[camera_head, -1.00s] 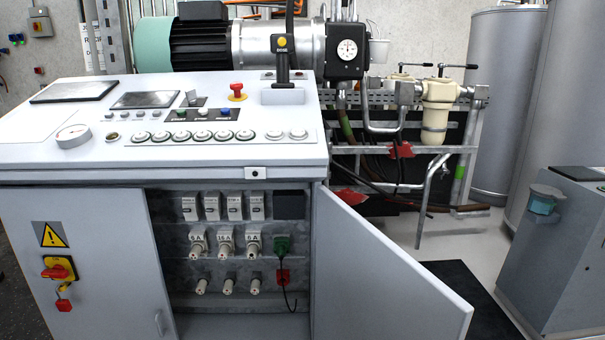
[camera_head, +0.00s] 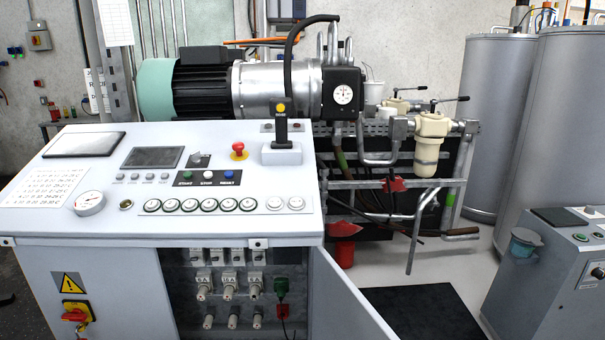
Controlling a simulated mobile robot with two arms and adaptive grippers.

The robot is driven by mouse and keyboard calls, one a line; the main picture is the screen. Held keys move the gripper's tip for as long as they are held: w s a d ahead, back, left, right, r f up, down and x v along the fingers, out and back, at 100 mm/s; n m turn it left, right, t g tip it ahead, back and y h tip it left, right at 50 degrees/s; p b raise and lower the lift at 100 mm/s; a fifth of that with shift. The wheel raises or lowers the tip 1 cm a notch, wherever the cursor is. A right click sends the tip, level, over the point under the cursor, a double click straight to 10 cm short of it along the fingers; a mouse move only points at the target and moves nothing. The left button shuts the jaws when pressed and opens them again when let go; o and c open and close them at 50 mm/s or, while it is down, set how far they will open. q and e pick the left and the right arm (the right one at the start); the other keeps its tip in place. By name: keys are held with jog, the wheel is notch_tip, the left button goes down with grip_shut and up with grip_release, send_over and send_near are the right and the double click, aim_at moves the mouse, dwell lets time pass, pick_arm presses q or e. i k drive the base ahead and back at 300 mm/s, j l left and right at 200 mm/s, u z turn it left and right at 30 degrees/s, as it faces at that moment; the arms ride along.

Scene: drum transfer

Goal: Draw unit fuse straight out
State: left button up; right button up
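The control cabinet (camera_head: 118,290) stands in front with its right compartment open. Inside, a middle row holds white fuses: a left one (camera_head: 203,287), a centre one (camera_head: 229,286) and a right one (camera_head: 254,285). Ampere labels sit above them, small and partly legible. A lower row of white fuses (camera_head: 233,321) is near the picture's bottom edge. I cannot tell which is the unit fuse. A green plug (camera_head: 281,287) sits to the right of the middle row, with a red block (camera_head: 283,311) below it. Neither gripper is in view.
The open door (camera_head: 350,305) swings out to the right of the compartment. A grey cabinet (camera_head: 545,285) stands at right. A black mat (camera_head: 425,312) lies on open floor between.

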aim_at(255, 293)
jog(key=k, duration=0.7)
jog(key=k+u, duration=0.2)
jog(key=u, duration=0.2)
jog(key=k+u, duration=0.15)
jog(key=u, duration=0.25)
jog(key=k+j+u, duration=0.15)
jog(key=u, duration=0.25)
jog(key=i+l+u, duration=0.1)
jog(key=l, duration=0.85)
jog(key=i+l+u, duration=0.15)
jog(key=l, duration=0.8)
jog(key=i+l+u, duration=0.1)
jog(key=l, duration=0.85)
jog(key=i+l, duration=0.1)
jog(key=l, duration=1.4)
jog(key=k+j, duration=0.1)
jog(key=j, duration=0.25)
jog(key=k+j, duration=0.1)
jog(key=j, duration=0.3)
jog(key=j+z, duration=0.25)
jog(key=j, duration=1.3)
jog(key=i+j+z, duration=0.2)
jog(key=i+j, duration=0.95)
